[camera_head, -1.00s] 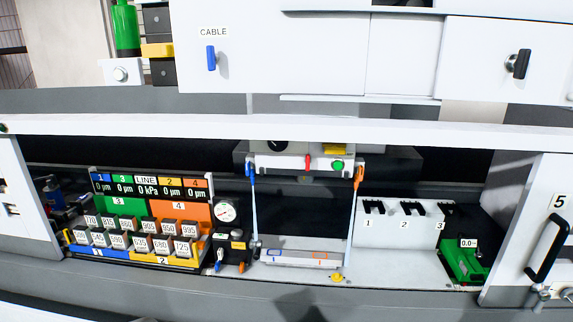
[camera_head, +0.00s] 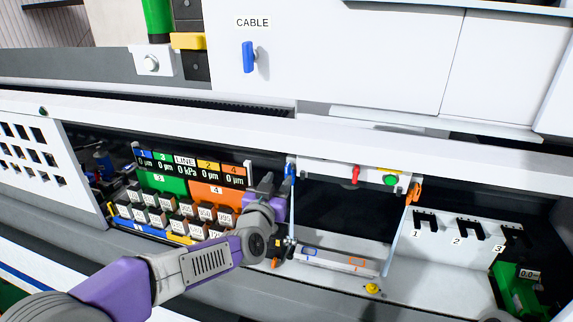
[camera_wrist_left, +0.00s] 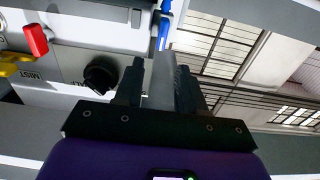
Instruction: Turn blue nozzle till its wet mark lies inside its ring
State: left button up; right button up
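The blue nozzle (camera_head: 289,172) hangs at the upper left of the machine opening, above a pale slanted plate (camera_head: 330,262). The plate carries a blue ring outline (camera_head: 309,252) and an orange ring outline (camera_head: 357,262). I cannot make out a wet mark. My left gripper (camera_head: 266,184) is just left of the blue nozzle, its fingers pointing up. In the left wrist view the two dark fingers (camera_wrist_left: 160,78) stand apart, with a grey shape between them that I cannot identify. The blue nozzle (camera_wrist_left: 163,30) shows beyond the fingertips; contact is not visible. My right gripper is out of view.
An orange nozzle (camera_head: 415,192) is at the opening's right. A red lever (camera_head: 355,175) and green button (camera_head: 391,180) sit above. A display panel (camera_head: 190,166) stands behind my left arm. White numbered slots (camera_head: 455,245) are at right. A black knob (camera_wrist_left: 101,75) is left of the fingers.

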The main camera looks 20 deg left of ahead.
aim_at(286, 168)
pick_arm(q)
jog(key=shift+w+d+f+p, duration=0.1)
jog(key=shift+w+p, duration=0.2)
jog(key=shift+w, duration=1.3)
jog(key=shift+w+f+p, duration=0.1)
jog(key=shift+w+p, duration=0.2)
jog(key=shift+w, duration=1.25)
grip_shut()
